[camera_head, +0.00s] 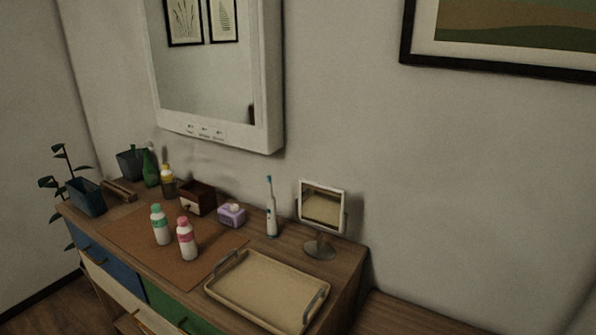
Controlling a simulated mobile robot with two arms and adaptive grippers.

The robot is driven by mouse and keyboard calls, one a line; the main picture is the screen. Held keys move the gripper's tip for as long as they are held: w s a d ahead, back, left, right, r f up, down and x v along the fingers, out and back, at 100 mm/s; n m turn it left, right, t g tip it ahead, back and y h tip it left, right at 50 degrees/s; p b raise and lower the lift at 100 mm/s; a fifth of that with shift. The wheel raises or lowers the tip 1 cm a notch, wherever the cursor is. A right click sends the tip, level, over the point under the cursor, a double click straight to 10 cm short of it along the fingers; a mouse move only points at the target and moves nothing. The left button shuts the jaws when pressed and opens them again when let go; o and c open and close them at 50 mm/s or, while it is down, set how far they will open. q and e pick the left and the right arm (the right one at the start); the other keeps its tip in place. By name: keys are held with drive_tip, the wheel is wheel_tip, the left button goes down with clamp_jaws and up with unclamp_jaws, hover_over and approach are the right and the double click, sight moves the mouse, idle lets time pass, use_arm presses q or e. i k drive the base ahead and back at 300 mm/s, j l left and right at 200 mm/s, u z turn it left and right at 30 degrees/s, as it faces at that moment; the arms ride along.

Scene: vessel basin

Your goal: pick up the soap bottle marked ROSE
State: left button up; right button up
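Two white bottles stand upright on the brown mat (205,270) on top of the dresser. One bottle has a pink cap and a pink band (186,241). The other bottle has a green cap and a green band (160,227) and stands just to its left and slightly behind. The lettering on both is too small to read, so I cannot tell which is marked ROSE. Neither of my grippers is in view.
A beige tray (265,282) with handles lies right of the mat. Behind stand a yellow-capped bottle (168,182), a dark box (196,199), a purple tissue box (231,215), an electric toothbrush (271,215) and a small mirror (321,208). A plant pot (86,197) stands at left.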

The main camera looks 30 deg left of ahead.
sight(185, 232)
drive_tip(key=u, duration=1.8)
